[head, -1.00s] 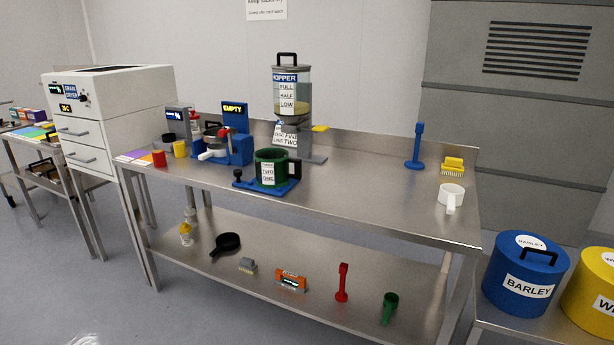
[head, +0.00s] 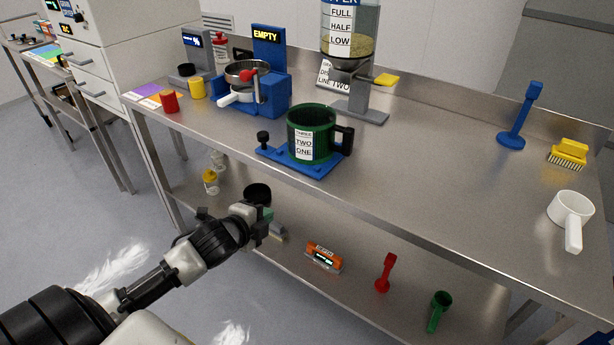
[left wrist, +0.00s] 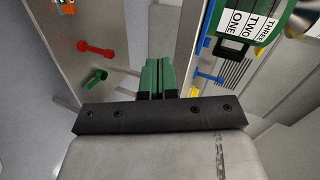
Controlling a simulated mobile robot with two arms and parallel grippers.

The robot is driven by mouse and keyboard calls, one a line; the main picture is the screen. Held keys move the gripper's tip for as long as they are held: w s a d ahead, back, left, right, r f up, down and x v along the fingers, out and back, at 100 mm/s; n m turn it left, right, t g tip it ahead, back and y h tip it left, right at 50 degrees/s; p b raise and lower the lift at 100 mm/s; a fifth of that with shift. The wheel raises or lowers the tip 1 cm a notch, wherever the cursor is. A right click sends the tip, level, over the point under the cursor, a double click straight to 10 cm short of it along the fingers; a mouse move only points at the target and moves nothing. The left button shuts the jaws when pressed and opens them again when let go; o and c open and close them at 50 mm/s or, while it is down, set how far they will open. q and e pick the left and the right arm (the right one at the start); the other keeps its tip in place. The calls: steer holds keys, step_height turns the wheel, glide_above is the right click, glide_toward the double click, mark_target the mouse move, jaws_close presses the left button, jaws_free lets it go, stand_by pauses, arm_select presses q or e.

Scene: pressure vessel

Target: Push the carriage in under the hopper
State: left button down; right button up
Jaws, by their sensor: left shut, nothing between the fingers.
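The carriage (head: 318,165) is a flat blue plate on the bench top, with a black knob (head: 263,138) at its left end. A green mug (head: 309,128) labelled THREE, TWO, ONE stands on it, its black handle to the right. The hopper (head: 347,45) is clear, part filled, on a grey stand behind the carriage and to its right; its top is cut off. My left gripper (head: 264,217) is shut and empty, in front of the bench and lower left of the carriage. Its green fingers (left wrist: 158,78) and the mug (left wrist: 245,25) show in the left wrist view. My right gripper is out of view.
A blue EMPTY machine (head: 268,75) and red and yellow cups stand left of the carriage. A yellow lever (head: 386,80) sticks out from the hopper. A white scoop (head: 571,215) lies at right. The bench between is clear. The lower shelf holds several small items.

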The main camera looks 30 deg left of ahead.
arm_select(q)
step_height(320, 180, up, 6)
steer(key=d+m+t+h, duration=0.1)
steer(key=d+m, duration=0.1)
steer(key=p, duration=0.1)
glide_toward(314, 173)
steer(key=x, duration=0.6)
steer(key=shift+w+f, duration=0.15)
steer(key=shift+w, duration=0.1)
